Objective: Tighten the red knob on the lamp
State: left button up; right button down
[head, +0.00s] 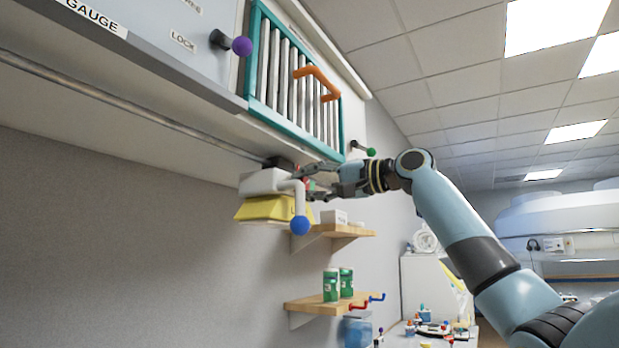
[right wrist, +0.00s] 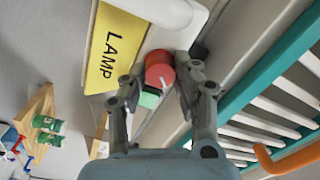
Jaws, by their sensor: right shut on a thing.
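The lamp (head: 262,183) is a white housing under the wall cabinet, with a yellow underside (head: 262,208) that reads LAMP in the right wrist view (right wrist: 113,50). The red knob (right wrist: 159,68) is round, with a pale line on it, and sits beside the white housing. My right gripper (head: 309,180) reaches the lamp from the right. In the right wrist view its fingers (right wrist: 160,83) are shut on the red knob, one on each side. The knob is mostly hidden by the fingers in the head view. My left gripper is not in view.
A white arm with a blue ball (head: 299,225) hangs from the lamp close to my gripper. A teal grille (head: 268,60) with an orange handle (head: 318,78) is above. A green piece (right wrist: 150,98) is next to the knob. Shelves (head: 322,304) are below.

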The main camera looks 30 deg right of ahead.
jog(key=m+p, duration=0.2)
jog(key=m, duration=0.2)
jog(key=shift+m, duration=0.4)
jog(key=shift+f+m+p, duration=0.15)
jog(key=shift+m+p, duration=0.25)
jog(key=shift+m, duration=1.8)
jog(key=shift+f+m+h, duration=0.1)
jog(key=shift+m+h, duration=0.2)
jog(key=c, duration=1.3)
grip_release()
jog(key=shift+d, duration=0.1)
